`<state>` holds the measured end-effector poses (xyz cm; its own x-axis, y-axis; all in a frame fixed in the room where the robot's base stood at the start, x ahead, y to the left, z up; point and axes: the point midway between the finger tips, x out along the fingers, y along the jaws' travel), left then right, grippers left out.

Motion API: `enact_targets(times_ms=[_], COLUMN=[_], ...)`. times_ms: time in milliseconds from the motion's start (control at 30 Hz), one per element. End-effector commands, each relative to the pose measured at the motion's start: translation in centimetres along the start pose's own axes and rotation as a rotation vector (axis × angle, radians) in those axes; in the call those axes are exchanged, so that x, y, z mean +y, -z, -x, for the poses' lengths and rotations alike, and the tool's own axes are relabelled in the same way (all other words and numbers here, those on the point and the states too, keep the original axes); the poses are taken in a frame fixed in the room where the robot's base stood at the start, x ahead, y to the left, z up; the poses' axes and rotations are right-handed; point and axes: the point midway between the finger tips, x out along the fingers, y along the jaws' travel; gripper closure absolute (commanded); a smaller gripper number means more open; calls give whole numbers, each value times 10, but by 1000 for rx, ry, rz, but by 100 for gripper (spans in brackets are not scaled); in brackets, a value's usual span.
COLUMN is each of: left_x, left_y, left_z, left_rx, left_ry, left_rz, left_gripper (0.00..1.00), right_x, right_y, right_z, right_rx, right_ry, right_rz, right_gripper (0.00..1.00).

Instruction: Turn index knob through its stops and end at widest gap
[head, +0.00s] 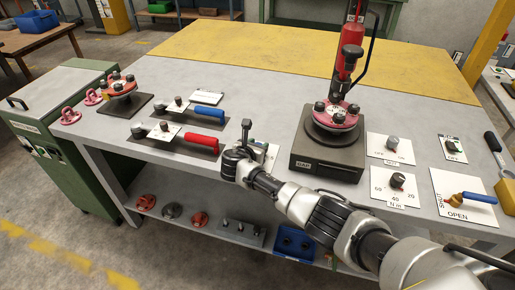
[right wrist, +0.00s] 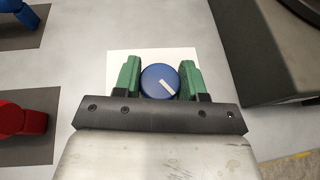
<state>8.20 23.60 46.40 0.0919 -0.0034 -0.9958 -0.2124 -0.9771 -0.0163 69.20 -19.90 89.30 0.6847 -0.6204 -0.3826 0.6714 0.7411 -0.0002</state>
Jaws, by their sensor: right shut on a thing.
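The index knob (right wrist: 159,76) is round and blue with a white pointer line. In the right wrist view it sits over a white plate (right wrist: 125,58), and its pointer faces the lower right. My right gripper (right wrist: 161,82) has its green fingers on both sides of the knob, shut on it. In the head view the right gripper (head: 254,152) is at the front of the table, left of the dark spool stand (head: 325,160); it hides the knob there. A red flanged spool (head: 338,112) with black knobs sits on that stand. My left gripper is not in view.
Plates with a red handle (head: 202,139) and a blue handle (head: 202,112) lie to the left. A red vertical tool (head: 349,60) stands over the spool. The yellow back area (head: 250,45) is clear.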

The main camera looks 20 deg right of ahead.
Motion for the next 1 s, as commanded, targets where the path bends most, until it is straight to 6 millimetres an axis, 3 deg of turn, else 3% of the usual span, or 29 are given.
enact_targets(times_ms=[300,800,833,1000], left_x=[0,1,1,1], left_y=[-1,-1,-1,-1], left_z=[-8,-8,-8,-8], left_rx=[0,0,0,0], left_ry=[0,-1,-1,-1], left_rz=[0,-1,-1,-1], left_gripper=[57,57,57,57], right_x=[0,0,0,0], right_y=[1,0,0,0], right_z=[0,0,0,0], right_rx=[1,1,1,1], right_ry=[97,112,112,111], right_rz=[-40,-45,-45,-45], right_gripper=[83,83,56,33])
